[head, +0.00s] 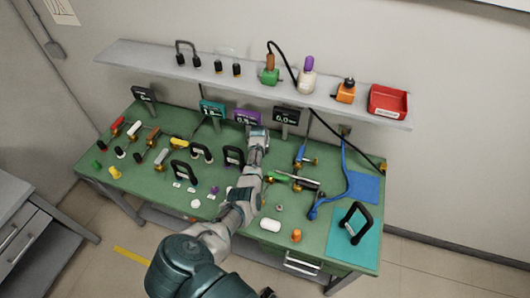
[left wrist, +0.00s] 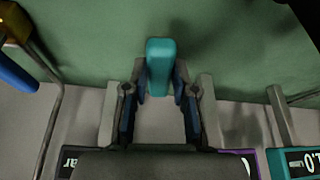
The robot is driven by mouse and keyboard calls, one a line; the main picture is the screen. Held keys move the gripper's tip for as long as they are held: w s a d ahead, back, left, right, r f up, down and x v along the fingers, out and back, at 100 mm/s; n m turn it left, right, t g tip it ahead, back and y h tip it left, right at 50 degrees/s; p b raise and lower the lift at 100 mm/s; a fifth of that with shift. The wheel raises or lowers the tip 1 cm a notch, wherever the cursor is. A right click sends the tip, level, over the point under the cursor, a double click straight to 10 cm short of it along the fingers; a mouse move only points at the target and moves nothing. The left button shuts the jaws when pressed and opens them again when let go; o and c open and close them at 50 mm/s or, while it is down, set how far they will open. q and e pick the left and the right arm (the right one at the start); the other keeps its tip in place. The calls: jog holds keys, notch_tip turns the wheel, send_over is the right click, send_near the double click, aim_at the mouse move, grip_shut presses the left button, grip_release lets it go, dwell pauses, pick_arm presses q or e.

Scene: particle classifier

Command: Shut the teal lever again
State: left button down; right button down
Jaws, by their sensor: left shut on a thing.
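In the left wrist view the teal lever (left wrist: 160,62) is a rounded bar standing between the two dark blue fingers of my left gripper (left wrist: 160,82). The fingers are shut on it from both sides. In the head view my left gripper (head: 258,136) is over the back of the green bench, in front of the displays, and it hides the teal lever there. How far the lever is turned cannot be told. My right gripper is not in view.
The bench (head: 335,245) holds several coloured-handle valves at the left, black handles, and small white parts. A teal display (head: 212,108), purple display (head: 245,118) and black display (head: 287,116) stand at the back. A shelf (head: 210,83) with a red bin (head: 388,101) overhangs behind.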

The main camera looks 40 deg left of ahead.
pick_arm(q)
jog(key=shift+s+a+m+p, duration=0.2)
jog(key=shift+a+m+p, duration=0.15)
jog(key=shift+m, duration=0.35)
jog(key=shift+a+m+h, duration=0.1)
jog(key=shift+m+h, duration=0.2)
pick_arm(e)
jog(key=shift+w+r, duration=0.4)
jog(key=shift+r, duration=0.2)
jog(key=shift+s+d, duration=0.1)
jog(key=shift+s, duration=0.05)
pick_arm(q)
jog(key=c, duration=0.9)
grip_release()
jog(key=shift+s, duration=0.1)
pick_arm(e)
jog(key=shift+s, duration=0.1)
pick_arm(q)
jog(key=shift+r, duration=0.1)
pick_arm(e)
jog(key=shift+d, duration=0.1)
pick_arm(q)
jog(key=v, duration=1.1)
jog(key=shift+s+r, duration=0.2)
jog(key=shift+s, duration=0.1)
